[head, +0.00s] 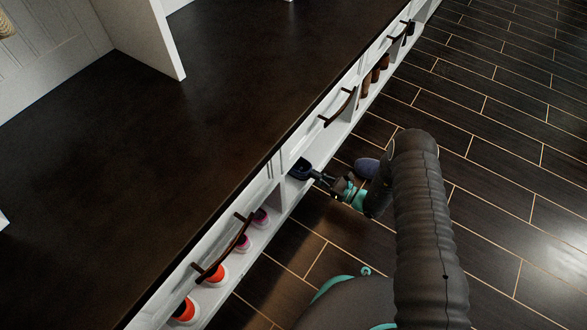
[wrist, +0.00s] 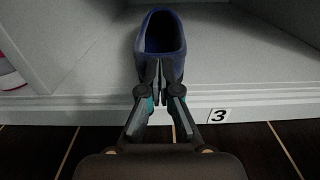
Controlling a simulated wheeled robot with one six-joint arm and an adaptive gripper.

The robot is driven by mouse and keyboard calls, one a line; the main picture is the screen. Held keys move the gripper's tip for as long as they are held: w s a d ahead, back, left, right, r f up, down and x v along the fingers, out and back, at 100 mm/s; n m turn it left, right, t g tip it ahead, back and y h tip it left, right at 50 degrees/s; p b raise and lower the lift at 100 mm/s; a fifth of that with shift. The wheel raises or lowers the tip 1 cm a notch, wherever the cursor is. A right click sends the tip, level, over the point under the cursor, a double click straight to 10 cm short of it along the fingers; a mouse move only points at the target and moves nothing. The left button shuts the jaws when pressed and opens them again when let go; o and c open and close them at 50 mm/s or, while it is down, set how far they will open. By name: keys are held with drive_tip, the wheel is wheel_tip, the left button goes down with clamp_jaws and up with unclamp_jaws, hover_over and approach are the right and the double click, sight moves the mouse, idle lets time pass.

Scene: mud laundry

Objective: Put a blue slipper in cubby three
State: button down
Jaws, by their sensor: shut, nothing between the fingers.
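A dark blue slipper (wrist: 162,38) sits in the cubby above the "3" label (wrist: 218,115), near its front edge, with its opening facing up. It also shows in the head view (head: 298,170) in the low cubby row. My gripper (wrist: 160,75) is shut and empty, its fingertips close together at the slipper's near end and overlapping it in the picture; I cannot tell whether they touch. In the head view my gripper (head: 316,177) reaches in from the right. A second blue-purple slipper (head: 367,167) lies on the floor beside my arm, partly hidden.
A dark bench top (head: 190,120) overhangs the white cubbies. Red and pink shoes (head: 217,274) fill the cubbies to the left; brown boots (head: 372,78) stand farther along. Drawers with dark handles (head: 338,107) are above. The dark tiled floor (head: 500,130) is clear at right.

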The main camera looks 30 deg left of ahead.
drive_tip(key=d+b, duration=0.1)
drive_tip(key=d, duration=0.6)
drive_tip(key=shift+s+d, duration=0.3)
idle(1.0)
idle(0.4)
